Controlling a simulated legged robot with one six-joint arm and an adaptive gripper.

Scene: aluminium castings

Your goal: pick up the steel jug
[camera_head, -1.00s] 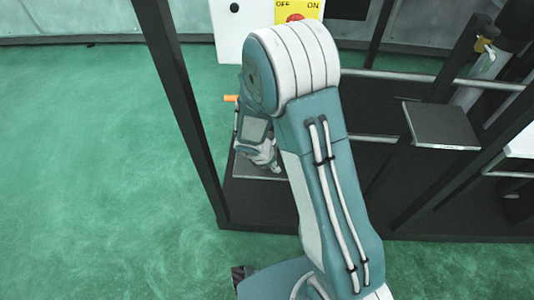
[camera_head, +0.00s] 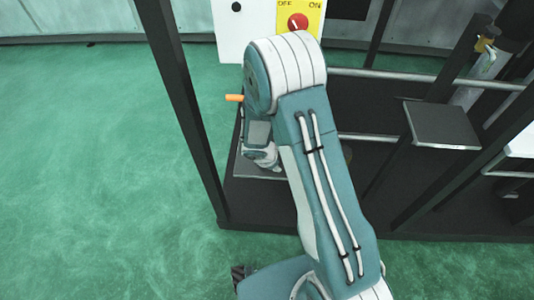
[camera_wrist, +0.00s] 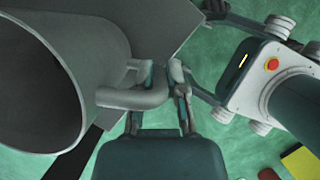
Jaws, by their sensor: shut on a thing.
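The steel jug (camera_wrist: 45,70) is a grey, wide-mouthed cylinder at the left of the wrist view, with its open mouth facing the camera side. Its handle (camera_wrist: 135,97) sticks out to the right. My gripper (camera_wrist: 168,75) is shut on the handle, with one finger on each side of its outer end. In the head view my arm hides the jug and the gripper's fingers.
A grey plate (camera_head: 250,165) lies under my wrist inside the dark frame (camera_head: 190,110). A panel with a red knob (camera_head: 298,21) stands behind my arm. A small dark platform (camera_head: 441,125) is at the right. Green floor is open at the left.

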